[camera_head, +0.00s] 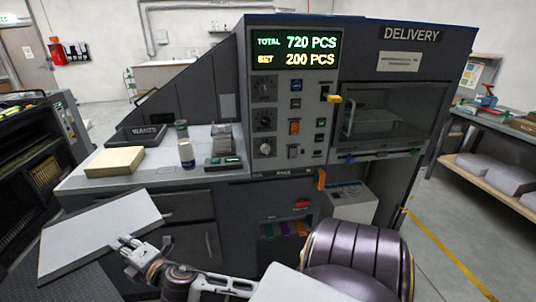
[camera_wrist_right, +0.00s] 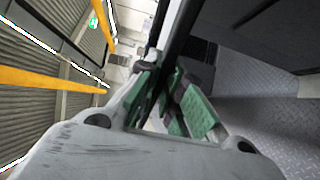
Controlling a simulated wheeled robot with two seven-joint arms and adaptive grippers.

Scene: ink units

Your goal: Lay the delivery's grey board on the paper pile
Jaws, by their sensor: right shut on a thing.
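A flat, light grey board (camera_head: 100,232) is at the lower left of the head view, tilted, in front of the bench. My right gripper (camera_head: 128,247), its arm reaching in from the right, is shut on the board's near right edge. In the right wrist view the green-padded fingers (camera_wrist_right: 178,100) close around a thin dark strip, which seems to be the board seen edge-on. The cream paper pile (camera_head: 115,161) lies on the left of the grey bench top, beyond the board and apart from it. My left gripper is not in view.
A dark rack (camera_head: 35,150) stands at the left.

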